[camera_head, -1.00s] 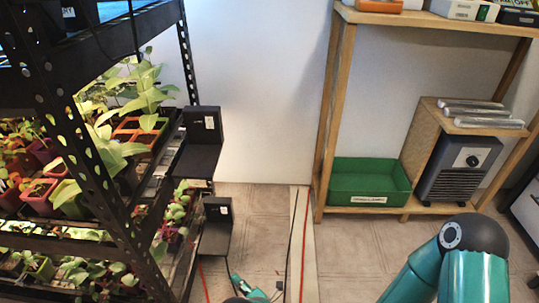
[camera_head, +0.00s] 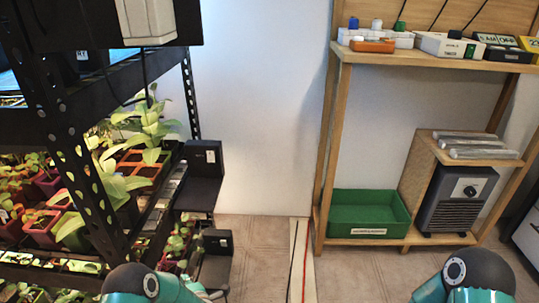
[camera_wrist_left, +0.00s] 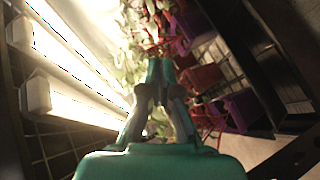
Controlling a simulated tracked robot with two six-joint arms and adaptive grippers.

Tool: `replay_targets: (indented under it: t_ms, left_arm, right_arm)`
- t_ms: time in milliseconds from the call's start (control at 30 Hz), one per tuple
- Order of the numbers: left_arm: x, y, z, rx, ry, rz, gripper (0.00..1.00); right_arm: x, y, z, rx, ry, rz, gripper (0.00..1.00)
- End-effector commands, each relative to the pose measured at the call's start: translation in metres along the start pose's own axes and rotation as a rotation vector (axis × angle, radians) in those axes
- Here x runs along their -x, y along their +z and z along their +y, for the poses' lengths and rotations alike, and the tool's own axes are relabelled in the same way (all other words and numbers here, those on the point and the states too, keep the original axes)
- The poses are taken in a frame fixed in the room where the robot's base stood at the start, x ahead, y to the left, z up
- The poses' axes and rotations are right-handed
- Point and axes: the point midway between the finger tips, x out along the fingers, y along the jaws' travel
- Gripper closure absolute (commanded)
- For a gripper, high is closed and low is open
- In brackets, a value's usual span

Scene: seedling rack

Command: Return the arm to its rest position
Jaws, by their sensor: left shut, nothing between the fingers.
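My left arm (camera_head: 150,287) shows at the bottom of the head view, left of centre, beside the lower part of the plant rack. Only a small part of my left gripper (camera_head: 207,292) shows past it, at the bottom edge. In the left wrist view my left gripper (camera_wrist_left: 160,70) has its teal fingertips together, with nothing held. Blurred plants and pots lie beyond the fingers there. My right arm (camera_head: 467,280) shows at the bottom right of the head view; its gripper is out of view.
The black rack (camera_head: 85,165) with potted seedlings stands on the left. Black brackets (camera_head: 203,175) jut from its right side. A wooden shelf (camera_head: 328,150) on the right holds a green bin (camera_head: 368,213) and a grey heater (camera_head: 455,198). Floor between them is open, with cables.

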Motion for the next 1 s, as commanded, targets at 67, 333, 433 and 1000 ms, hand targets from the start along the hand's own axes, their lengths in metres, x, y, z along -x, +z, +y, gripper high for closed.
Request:
replay_targets:
  t_ms: [67, 333, 433, 1000]
  left_arm:
    - [0.021, -0.01, -0.011, -0.156, -0.106, -0.151, 1.0]
    - [0.175, -0.005, -0.099, -0.755, -0.355, -0.825, 1.0]
    - [0.223, -0.005, -0.124, -0.897, -0.383, -1.012, 1.0]
    - [0.335, -0.036, -0.096, -1.239, -0.331, -1.43, 1.0]
  right_arm:
    - [0.002, 0.0, -0.001, 0.0, 0.0, 0.0, 0.67]
    - [0.004, 0.0, -0.001, 0.0, 0.0, 0.0, 0.67]
    - [0.004, 0.0, -0.001, 0.0, 0.0, 0.0, 0.67]
    - [0.077, 0.0, -0.028, 0.0, 0.0, 0.0, 0.67]
